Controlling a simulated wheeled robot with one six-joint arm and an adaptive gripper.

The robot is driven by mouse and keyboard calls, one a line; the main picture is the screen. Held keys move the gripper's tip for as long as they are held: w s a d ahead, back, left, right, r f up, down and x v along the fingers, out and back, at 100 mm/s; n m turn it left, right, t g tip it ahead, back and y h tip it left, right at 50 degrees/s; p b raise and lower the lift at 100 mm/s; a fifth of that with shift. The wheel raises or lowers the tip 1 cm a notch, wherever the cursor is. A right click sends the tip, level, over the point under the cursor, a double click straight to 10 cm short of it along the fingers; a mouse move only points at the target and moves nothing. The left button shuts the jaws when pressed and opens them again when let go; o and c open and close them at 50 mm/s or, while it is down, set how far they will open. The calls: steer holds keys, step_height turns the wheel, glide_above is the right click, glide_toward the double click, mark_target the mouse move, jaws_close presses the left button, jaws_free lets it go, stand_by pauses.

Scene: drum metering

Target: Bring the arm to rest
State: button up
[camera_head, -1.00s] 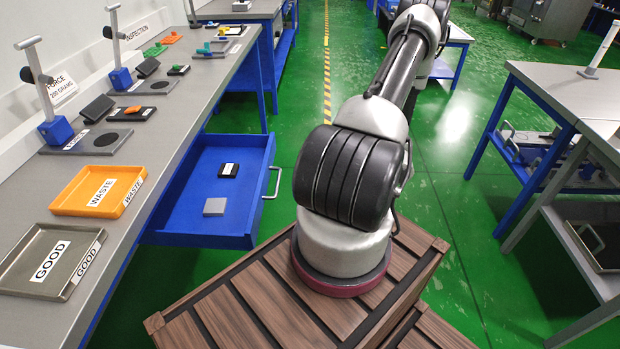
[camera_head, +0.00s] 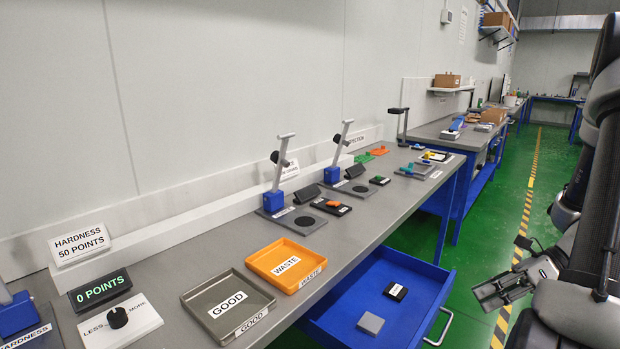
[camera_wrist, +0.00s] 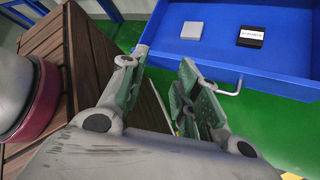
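My gripper (camera_head: 502,268) shows at the right of the head view, over the green floor, to the right of the open drawer. In the wrist view my gripper (camera_wrist: 160,72) has its two green-padded fingers apart with nothing between them. My arm fills the right edge of the head view, partly cut off. The blue drawer (camera_head: 335,318) is pulled out under the bench; in the wrist view its wall (camera_wrist: 235,72) lies just beyond the fingertips.
The drawer holds a grey block (camera_head: 370,323) and a black labelled box (camera_head: 395,291). On the bench are the GOOD tray (camera_head: 202,293), the orange WASTE tray (camera_head: 262,262), a dial box (camera_head: 120,322) and a display reading 0 POINTS (camera_head: 100,290). Open floor (camera_head: 470,255) lies right of the bench.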

steer(key=s+a+r+n+t+h, duration=0.1)
steer(key=s+a+r+n+h, duration=0.1)
steer(key=r+n, duration=0.5)
steer(key=s+a+r+n+h, duration=0.2)
steer(key=r+n+h, duration=0.3)
steer(key=n, duration=0.6)
steer(key=s+a+r+n+t+h, duration=0.1)
steer(key=s+a+r+n+h, duration=0.1)
steer(key=r+n, duration=0.7)
steer(key=shift+s+a+r+n+t+h, duration=0.3)
steer(key=shift+s+a+n+h, duration=0.1)
steer(key=shift+s+h, duration=0.4)
